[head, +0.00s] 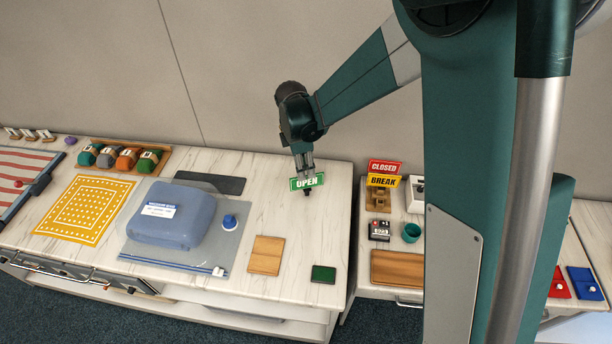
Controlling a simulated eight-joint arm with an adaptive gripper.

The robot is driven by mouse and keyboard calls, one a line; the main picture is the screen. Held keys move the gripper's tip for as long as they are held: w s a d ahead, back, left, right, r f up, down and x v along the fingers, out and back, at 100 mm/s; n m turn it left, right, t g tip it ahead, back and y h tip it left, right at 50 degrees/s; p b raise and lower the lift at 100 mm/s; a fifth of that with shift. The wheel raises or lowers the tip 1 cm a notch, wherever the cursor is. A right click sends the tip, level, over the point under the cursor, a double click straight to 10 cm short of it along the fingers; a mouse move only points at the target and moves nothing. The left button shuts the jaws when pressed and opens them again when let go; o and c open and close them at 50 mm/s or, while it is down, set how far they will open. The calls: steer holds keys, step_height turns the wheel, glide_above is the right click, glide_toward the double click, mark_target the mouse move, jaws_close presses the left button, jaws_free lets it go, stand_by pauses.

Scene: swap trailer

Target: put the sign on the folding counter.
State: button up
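The green OPEN sign (298,184) is in my gripper (307,188), upright with its lettering facing the camera. The fingers point down and look shut on it, over the right end of the long marble-topped counter (322,225). The sign seems to be above the top; the exact gap is hard to judge. A red CLOSED sign (384,167) and a yellow BREAK sign (383,181) stand in a wooden holder (378,200) on the lower counter to the right (365,220).
A blue folded bundle (170,215) lies on a grey mat (215,245). A wooden block (266,255) and a green pad (323,273) lie near the front edge. A teal cup (411,233) stands right. The marble around the sign is clear.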

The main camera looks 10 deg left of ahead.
steer(key=shift+s+a+r, duration=0.1)
steer(key=shift+a+r, duration=0.05)
steer(key=shift+r, duration=1.2)
steer(key=shift+s+a+r, duration=0.1)
steer(key=shift+a+r, duration=0.05)
steer(key=shift+r, duration=1.15)
steer(key=shift+w, duration=0.1)
steer(key=shift+d+r, duration=0.3)
steer(key=s+d+r+m+t, duration=0.1)
steer(key=s+d+r+m, duration=0.2)
steer(key=d+r, duration=0.25)
steer(key=s+d+r+m+t+y, duration=0.1)
steer(key=s+d+r+m, duration=0.25)
steer(key=d, duration=0.35)
steer(key=s+d+r+m+t, duration=0.1)
steer(key=s+d+r+m, duration=0.25)
steer(key=d+r, duration=0.25)
steer(key=s+d+r+m+t, duration=0.2)
steer(key=s+d+m+t, duration=0.1)
steer(key=s+d+m, duration=0.9)
steer(key=s+d, duration=0.2)
steer(key=s, duration=0.1)
steer(key=shift+s+r+t, duration=0.2)
steer(key=shift+s+t, duration=0.1)
